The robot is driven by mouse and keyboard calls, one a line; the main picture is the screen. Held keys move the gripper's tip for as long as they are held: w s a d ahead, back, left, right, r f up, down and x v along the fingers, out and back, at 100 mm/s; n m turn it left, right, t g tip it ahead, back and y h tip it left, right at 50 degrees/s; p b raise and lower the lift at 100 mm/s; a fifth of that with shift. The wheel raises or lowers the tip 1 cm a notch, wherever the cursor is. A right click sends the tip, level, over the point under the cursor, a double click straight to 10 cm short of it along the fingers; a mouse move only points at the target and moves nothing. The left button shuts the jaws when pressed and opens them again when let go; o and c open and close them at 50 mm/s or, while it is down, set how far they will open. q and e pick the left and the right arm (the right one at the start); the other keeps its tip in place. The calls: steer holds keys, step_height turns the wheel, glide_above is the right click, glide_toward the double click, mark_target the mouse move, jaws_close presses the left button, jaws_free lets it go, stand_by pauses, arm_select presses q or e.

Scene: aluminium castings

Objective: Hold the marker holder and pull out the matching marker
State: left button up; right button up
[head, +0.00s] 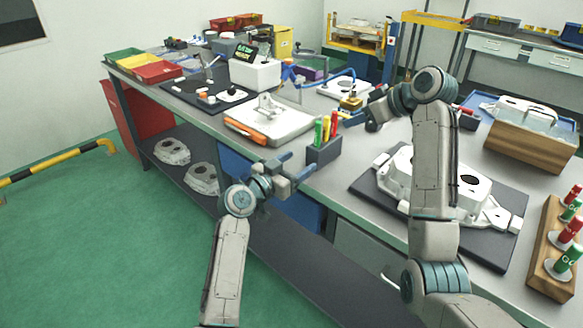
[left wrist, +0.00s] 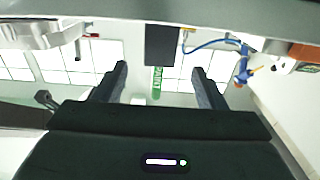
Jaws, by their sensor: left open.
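The dark marker holder (head: 324,155) stands upright near the table's front edge. It carries green (head: 318,132), red (head: 327,130) and yellow (head: 334,126) markers. My left gripper (head: 295,165) is open and empty, just left of the holder, with its fingers pointing toward it. In the left wrist view the dark holder (left wrist: 162,45) shows beyond and between the two spread fingertips (left wrist: 162,72). A green marker with white letters (left wrist: 157,84) shows below it there. My right gripper (head: 374,116) is over the table to the right of the holder; its finger opening is not clear.
A white casting (head: 270,120) with an orange-handled tool (head: 245,131) lies left of the holder. Another casting (head: 470,185) lies on a dark mat (head: 500,248) to the right. A wooden rack (head: 540,240) with red and green items stands at far right.

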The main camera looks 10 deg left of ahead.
mark_target(319, 149)
arm_select(q)
steer(key=x, duration=0.9)
steer(key=shift+w+d, duration=0.15)
steer(key=c, duration=1.1)
steer(key=shift+c, duration=0.2)
